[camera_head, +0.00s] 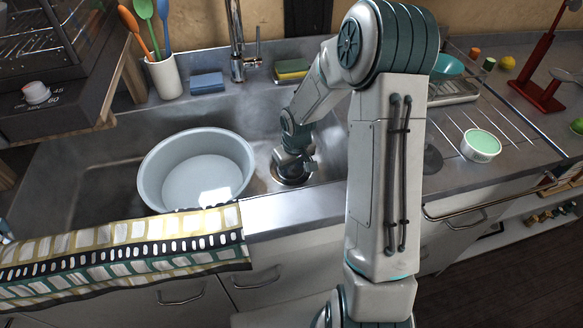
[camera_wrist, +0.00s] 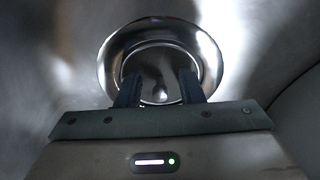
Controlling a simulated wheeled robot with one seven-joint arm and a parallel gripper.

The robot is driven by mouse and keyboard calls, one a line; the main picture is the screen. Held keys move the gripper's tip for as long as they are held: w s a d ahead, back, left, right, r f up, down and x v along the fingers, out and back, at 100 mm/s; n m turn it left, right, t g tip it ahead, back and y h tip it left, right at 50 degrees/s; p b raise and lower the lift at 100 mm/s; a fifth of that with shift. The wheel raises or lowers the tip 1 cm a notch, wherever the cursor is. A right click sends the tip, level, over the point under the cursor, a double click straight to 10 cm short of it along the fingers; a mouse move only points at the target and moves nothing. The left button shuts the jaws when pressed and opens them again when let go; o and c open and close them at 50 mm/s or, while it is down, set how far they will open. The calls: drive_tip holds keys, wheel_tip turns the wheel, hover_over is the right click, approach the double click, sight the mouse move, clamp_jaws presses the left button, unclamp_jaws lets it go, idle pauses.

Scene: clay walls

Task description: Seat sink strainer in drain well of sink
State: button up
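The sink (camera_head: 90,185) is a grey metal basin. Its drain well (camera_head: 291,177) lies in the basin floor, right of a basin-shaped tub. My gripper (camera_head: 293,162) points down right over the drain well, and my arm hides part of it. In the wrist view the drain well (camera_wrist: 108,62) shows as a wide shiny ring, with my two fingers spread apart over its inner part. A rounder inner metal piece with a small bright spot sits inside the ring. I cannot tell whether this is the sink strainer or the well's own bottom. No strainer is clearly seen elsewhere.
A large pale tub (camera_head: 160,185) stands in the sink close left of my gripper. The faucet (camera_head: 238,60) and sponges (camera_head: 207,83) are behind. A patterned towel (camera_head: 120,250) hangs over the front edge. A dark disc (camera_head: 432,160) lies on the right drainboard.

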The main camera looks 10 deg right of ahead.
wheel_tip(320, 180, up, 12)
drive_tip(key=s+p, duration=0.2)
drive_tip(key=p, duration=0.1)
drive_tip(key=s+r+m, duration=0.1)
drive_tip(key=s+r, duration=0.2)
drive_tip(key=s, duration=0.4)
drive_tip(key=s+r+m, duration=0.1)
drive_tip(key=s+r, duration=0.3)
drive_tip(key=s, duration=0.3)
drive_tip(key=s+r+m, duration=0.1)
drive_tip(key=s+r, duration=0.2)
drive_tip(key=s, duration=0.4)
drive_tip(key=shift+s+r+m+h, duration=0.2)
drive_tip(key=shift+m+h, duration=0.1)
drive_tip(key=shift+m, duration=0.1)
wheel_tip(320, 180, up, 16)
drive_tip(key=t+p, duration=0.1)
drive_tip(key=p, duration=1.2)
drive_tip(key=shift+f, duration=0.2)
